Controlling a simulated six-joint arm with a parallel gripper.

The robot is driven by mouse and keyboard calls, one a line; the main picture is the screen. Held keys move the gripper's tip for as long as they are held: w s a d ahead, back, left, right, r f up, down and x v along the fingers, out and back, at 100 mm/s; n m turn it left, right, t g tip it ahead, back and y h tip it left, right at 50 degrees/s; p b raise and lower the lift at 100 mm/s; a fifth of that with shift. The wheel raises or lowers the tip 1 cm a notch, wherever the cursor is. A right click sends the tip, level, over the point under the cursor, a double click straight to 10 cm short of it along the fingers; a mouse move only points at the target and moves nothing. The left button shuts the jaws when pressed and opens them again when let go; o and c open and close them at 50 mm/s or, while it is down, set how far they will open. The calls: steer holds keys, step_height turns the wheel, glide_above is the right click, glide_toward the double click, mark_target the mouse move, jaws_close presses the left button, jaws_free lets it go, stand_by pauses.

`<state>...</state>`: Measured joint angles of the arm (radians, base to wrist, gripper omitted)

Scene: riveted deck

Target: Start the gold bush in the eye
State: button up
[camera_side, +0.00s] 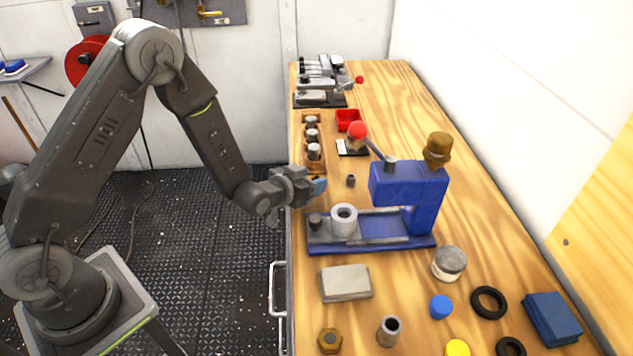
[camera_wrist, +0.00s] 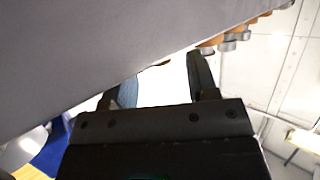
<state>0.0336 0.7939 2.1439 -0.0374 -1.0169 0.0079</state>
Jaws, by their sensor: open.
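A gold six-sided piece (camera_side: 330,341) with a dark centre lies at the front left of the bench in the side view. It is the only clearly gold loose part there, but I cannot tell for certain that it is the bush. A grey round eye (camera_side: 344,219) with an open top stands on the base of the blue press (camera_side: 408,187). My gripper (camera_side: 318,186) is at the bench's left edge, behind and left of the eye, apart from both. In the wrist view my gripper (camera_wrist: 163,88) is open, with nothing seen between its fingers.
A grey block (camera_side: 345,283), a grey tube (camera_side: 388,331), a jar (camera_side: 449,263), a blue cap (camera_side: 440,306) and black rings (camera_side: 488,302) lie in front. The press lever has a red knob (camera_side: 358,130). A wooden rack (camera_side: 313,168) stands behind my gripper.

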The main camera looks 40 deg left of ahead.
steer(key=shift+x, duration=0.9)
jaws_close()
